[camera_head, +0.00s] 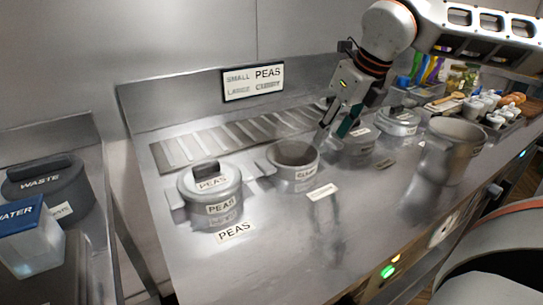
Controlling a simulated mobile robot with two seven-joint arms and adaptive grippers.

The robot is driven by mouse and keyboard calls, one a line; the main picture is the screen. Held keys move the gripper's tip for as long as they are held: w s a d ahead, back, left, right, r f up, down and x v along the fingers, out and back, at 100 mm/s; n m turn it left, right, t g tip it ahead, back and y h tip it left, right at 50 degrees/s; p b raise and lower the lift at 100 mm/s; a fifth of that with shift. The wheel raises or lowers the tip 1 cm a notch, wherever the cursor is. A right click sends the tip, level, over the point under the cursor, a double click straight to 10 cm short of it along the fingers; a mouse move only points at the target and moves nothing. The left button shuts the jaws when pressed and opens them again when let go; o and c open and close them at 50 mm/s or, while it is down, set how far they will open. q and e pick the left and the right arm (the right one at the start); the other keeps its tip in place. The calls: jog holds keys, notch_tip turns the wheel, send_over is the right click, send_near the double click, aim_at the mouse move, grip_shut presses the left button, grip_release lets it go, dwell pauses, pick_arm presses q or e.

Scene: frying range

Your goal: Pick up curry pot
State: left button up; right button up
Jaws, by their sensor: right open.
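The curry pot (293,178) is a small open metal pot with a label that seems to read CURRY. It stands upright on the steel counter, its side handle pointing left. My right gripper (333,131) comes in from the upper right and points down. Its fingers are apart, with nothing seen between them. My left gripper is not in view.
A lidded PEAS pot (221,205) stands left of the curry pot. A metal vessel (357,147) is right of it, partly behind my gripper. A lidded pot (398,128) and tall open pot (453,160) stand farther right. A waste bin (50,190) is far left.

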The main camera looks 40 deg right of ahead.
aim_at(319, 151)
jog(key=shift+w+f, duration=0.3)
jog(key=shift+w, duration=0.2)
jog(key=shift+b+x, duration=0.35)
jog(key=shift+x, duration=0.45)
jog(key=shift+f, duration=0.3)
jog(key=b+x, duration=0.1)
jog(key=x, duration=0.3)
jog(key=shift+f, duration=0.25)
jog(key=shift+w+f, duration=0.15)
jog(key=shift+w, duration=0.1)
jog(key=shift+s, duration=0.1)
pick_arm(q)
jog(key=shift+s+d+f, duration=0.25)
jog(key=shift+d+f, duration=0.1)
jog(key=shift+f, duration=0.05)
pick_arm(e)
grip_shut()
jog(key=shift+r, duration=0.25)
